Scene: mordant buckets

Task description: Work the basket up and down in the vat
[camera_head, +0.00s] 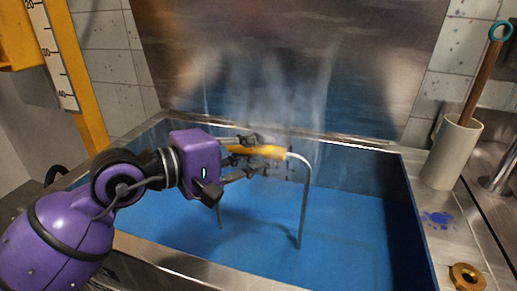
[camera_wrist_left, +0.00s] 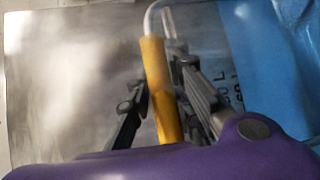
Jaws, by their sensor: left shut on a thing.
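The vat (camera_head: 410,225) is a metal basin filled with blue liquid (camera_head: 345,215). My left gripper (camera_head: 262,153) reaches over it from the left and is shut on the yellow grip of the basket's handle (camera_head: 303,205). The bent metal rod of the handle goes down into the liquid. The basket body is hidden under the blue surface. In the left wrist view the yellow grip (camera_wrist_left: 160,90) lies between my two fingers, and the bent rod shows at its top end. My right gripper is not in view.
A pale cylindrical holder (camera_head: 452,152) with a wooden-handled tool (camera_head: 487,75) stands on the right ledge. A brass ring (camera_head: 467,277) and a blue stain (camera_head: 437,219) are nearby. A yellow post with a scale (camera_head: 58,55) stands at the left. A metal splash panel (camera_head: 280,60) rises behind the vat.

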